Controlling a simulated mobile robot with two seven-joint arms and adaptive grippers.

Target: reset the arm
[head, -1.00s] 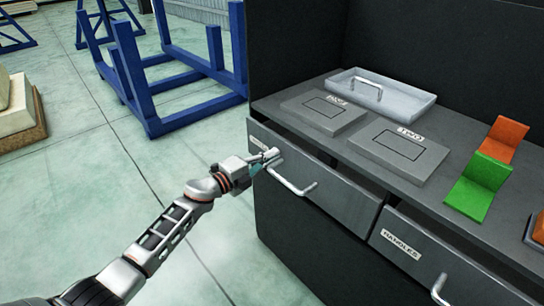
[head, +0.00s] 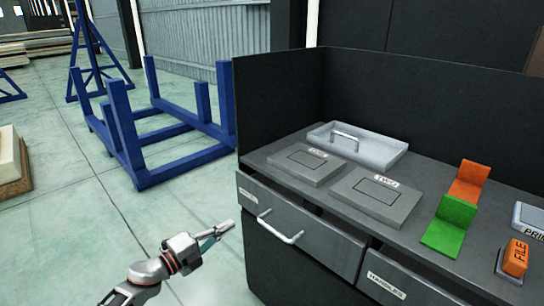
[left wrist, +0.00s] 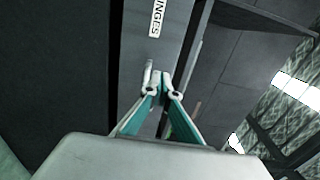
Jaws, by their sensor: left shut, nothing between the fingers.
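My left gripper (head: 226,229) is shut and empty, out in front of the left drawer (head: 318,242) of the dark workbench. In the head view it is left of the drawer's metal handle (head: 280,228), with floor showing between them. The drawer stands slightly open, with a dark gap above its front. In the left wrist view, the closed teal-sided fingers (left wrist: 162,82) point toward the drawer front (left wrist: 150,55), which has a label reading "HINGES". My right gripper is not in view.
A second drawer (head: 392,283) is to the right. The worktop holds a grey tray (head: 390,157), two flat plates, a green holder (head: 450,226), an orange holder (head: 469,184) and an orange file box (head: 516,257). A blue frame (head: 135,150) stands on the floor behind; floor on the left is open.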

